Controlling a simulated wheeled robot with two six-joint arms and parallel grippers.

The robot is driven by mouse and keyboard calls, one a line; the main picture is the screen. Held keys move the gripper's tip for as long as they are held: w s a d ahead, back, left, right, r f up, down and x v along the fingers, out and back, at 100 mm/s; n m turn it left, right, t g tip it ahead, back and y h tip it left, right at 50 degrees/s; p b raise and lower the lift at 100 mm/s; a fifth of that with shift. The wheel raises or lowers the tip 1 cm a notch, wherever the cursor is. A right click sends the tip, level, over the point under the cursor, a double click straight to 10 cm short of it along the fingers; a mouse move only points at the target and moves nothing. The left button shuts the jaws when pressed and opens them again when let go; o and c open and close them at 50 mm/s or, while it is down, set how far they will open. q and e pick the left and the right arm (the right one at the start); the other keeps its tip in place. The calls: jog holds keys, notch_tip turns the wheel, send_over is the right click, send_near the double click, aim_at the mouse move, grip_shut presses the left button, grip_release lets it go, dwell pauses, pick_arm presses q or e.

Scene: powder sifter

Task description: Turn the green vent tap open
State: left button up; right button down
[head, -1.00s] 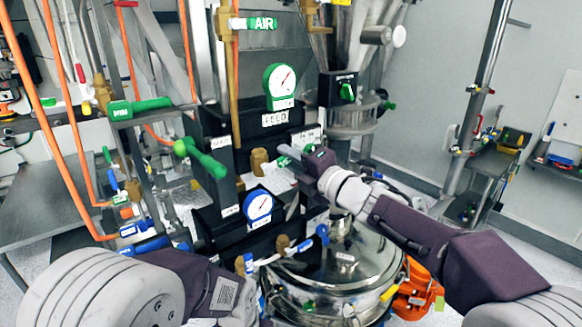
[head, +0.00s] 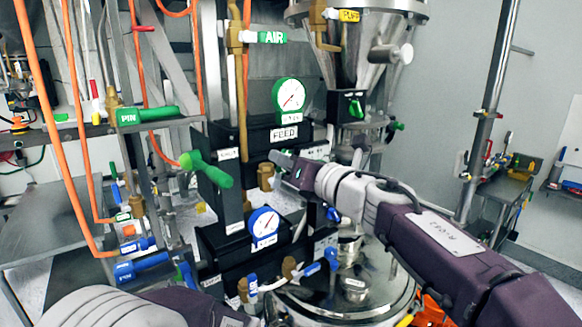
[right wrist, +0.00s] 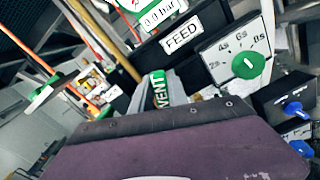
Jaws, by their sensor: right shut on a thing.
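The green vent tap handle (right wrist: 157,88), lettered VENT, shows in the right wrist view just beyond the purple gripper body. My right gripper (head: 283,160) is shut on this handle, beside the brass fitting (head: 266,177) under the FEED label. In the head view the gripper hides most of the handle. How far the tap is turned cannot be told. My left arm shows only at the bottom left of the head view, and its gripper is out of the picture.
A green-rimmed gauge (head: 289,96) stands above the FEED label (head: 284,133), and a blue-rimmed gauge (head: 263,226) below. A large green lever (head: 208,170) sticks out to the left. A green dial (right wrist: 250,64) is nearby. The shiny vessel lid (head: 345,290) lies below my right arm.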

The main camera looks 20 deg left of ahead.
jog(key=n, duration=0.1)
jog(key=s+a+n+b, duration=0.1)
jog(key=n, duration=0.1)
jog(key=shift+s, duration=0.1)
jog(key=shift+s+a+f+n, duration=0.1)
jog(key=shift+s+a+n, duration=0.1)
jog(key=shift+n, duration=0.5)
jog(key=c, duration=1.3)
grip_release()
jog(key=shift+w+a, duration=0.1)
jog(key=shift+a, duration=0.05)
jog(key=b+v, duration=0.3)
jog(key=v, duration=0.6)
